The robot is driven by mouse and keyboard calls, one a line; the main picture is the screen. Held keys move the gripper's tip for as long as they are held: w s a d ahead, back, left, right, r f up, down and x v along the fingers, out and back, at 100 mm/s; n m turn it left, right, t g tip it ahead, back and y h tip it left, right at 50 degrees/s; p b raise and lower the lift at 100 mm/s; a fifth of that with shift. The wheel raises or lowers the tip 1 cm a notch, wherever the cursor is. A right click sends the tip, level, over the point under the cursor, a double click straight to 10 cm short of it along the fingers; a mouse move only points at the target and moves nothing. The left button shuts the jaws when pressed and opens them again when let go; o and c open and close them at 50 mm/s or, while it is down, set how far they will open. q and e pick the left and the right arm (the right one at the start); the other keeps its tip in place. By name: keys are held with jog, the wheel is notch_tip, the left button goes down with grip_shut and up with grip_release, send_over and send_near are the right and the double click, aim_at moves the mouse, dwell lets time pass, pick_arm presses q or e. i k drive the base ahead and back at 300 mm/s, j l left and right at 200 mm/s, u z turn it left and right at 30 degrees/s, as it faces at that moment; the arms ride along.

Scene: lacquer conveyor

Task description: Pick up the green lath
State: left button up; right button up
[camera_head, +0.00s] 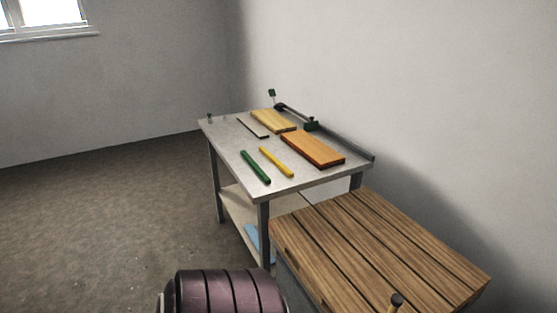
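A thin green lath (256,167) lies flat on the grey table (224,144), close to its left front edge. A yellow lath (276,162) lies just to the right of it, roughly parallel and apart from it. Neither of my grippers shows in the head view, so their state is hidden.
A slatted wooden top (380,250) and a dark purple ribbed object (224,292) stand in front. Open floor lies left.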

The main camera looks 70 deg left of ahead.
aim_at(267, 180)
jog(key=u, duration=1.65)
jog(key=i+j+u, duration=0.5)
jog(key=j+u, duration=0.15)
jog(key=i+j+z, duration=0.1)
jog(key=z, duration=0.3)
jog(key=j+z, duration=0.25)
jog(key=z, duration=0.15)
jog(key=i+j+z, duration=0.1)
jog(key=z, duration=0.3)
jog(key=i+j+z, duration=0.1)
jog(key=j+z, duration=0.3)
jog(key=j, duration=0.95)
jog(key=k+j+z, duration=0.1)
jog(key=j+z, duration=0.35)
jog(key=j, duration=0.85)
